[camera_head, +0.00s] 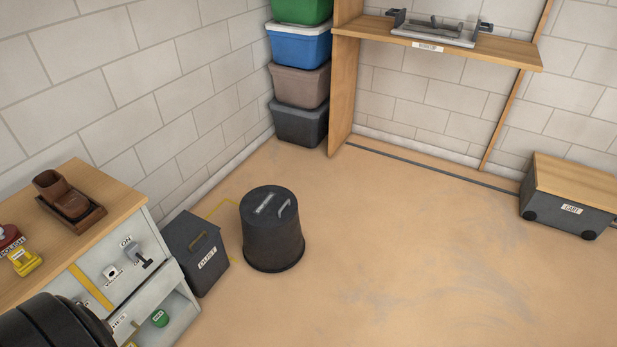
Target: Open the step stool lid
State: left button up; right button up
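A dark, round, bucket-shaped object (272,235) stands upright on the floor left of the middle, and it looks like the step stool. Its flat lid (268,202) appears closed and has a curved handle (287,208) and a pale label too small to read. Neither of my grippers is in view. A black rounded shape at the lower left corner may be part of my arm.
A dark DUST bin (196,252) stands just left of the stool, by a workbench (130,205) with a switch. Stacked tubs (300,85) and a shelf (500,50) are behind. A CART box (565,205) is right. The middle floor is clear.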

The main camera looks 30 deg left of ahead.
aim_at(265, 207)
jog(key=i+l+u, duration=0.1)
jog(key=i+u, duration=0.4)
jog(key=i+l+u, duration=0.25)
jog(key=i+u, duration=0.2)
jog(key=i+l+u, duration=0.5)
